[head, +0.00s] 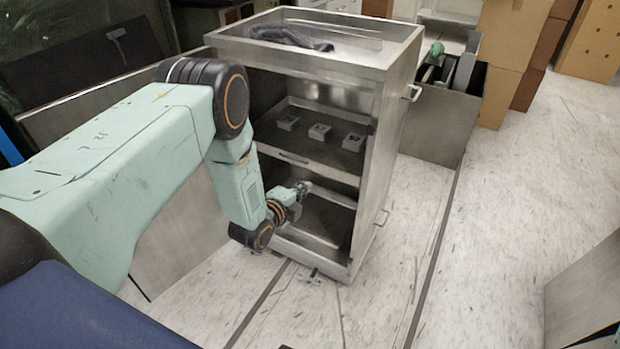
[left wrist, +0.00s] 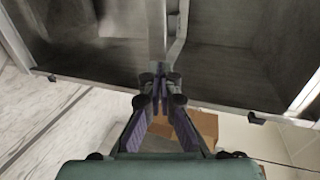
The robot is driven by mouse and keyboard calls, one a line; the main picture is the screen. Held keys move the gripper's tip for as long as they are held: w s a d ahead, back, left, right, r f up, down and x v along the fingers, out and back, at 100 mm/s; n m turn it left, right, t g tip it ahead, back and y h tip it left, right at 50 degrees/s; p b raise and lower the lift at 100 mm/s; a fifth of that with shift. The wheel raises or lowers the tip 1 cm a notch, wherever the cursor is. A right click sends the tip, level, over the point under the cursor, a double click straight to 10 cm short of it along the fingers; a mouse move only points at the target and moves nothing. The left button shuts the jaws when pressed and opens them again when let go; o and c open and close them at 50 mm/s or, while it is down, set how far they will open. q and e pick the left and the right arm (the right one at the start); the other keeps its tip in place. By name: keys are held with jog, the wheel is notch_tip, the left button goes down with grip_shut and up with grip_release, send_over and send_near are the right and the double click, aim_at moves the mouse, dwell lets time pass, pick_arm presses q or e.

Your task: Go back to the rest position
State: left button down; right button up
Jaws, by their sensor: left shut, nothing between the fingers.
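My left gripper (head: 303,187) is at the end of the mint-green arm that comes in from the left. It is at the front opening of the lower compartment of a metal shelf cabinet (head: 392,130). In the left wrist view the two fingers of the left gripper (left wrist: 160,88) meet at their tips, with nothing between them. Metal panels and edges of the cabinet (left wrist: 225,65) fill the upper part of that view. I cannot tell whether the fingertips touch the cabinet. My right gripper is not in view.
Three small grey blocks (head: 320,131) sit on the cabinet's middle shelf. A dark object (head: 285,38) lies in its top tray. A grey bin (head: 437,125) stands right of the cabinet, with cardboard boxes (head: 512,35) behind.

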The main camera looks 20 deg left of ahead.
pick_arm(q)
jog(key=s+d+f+n+g, duration=0.1)
jog(key=s+f+n+g, duration=0.3)
jog(key=s+n, duration=0.4)
jog(key=s+d+f+n+g, duration=0.1)
jog(key=s+f+n+g, duration=0.3)
jog(key=s, duration=0.6)
jog(key=s+d+r+n+g+p, duration=0.1)
jog(key=s+r+n+g, duration=0.1)
jog(key=s, duration=1)
jog(key=s+d+r+n+g+y+p, duration=0.1)
jog(key=s+d+r+n+g+p, duration=0.1)
jog(key=s, duration=1)
jog(key=r+n+g, duration=0.1)
jog(key=n+g, duration=0.1)
jog(key=n, duration=0.1)
jog(key=shift+s+r+g, duration=0.25)
jog(key=shift+r+g, duration=0.05)
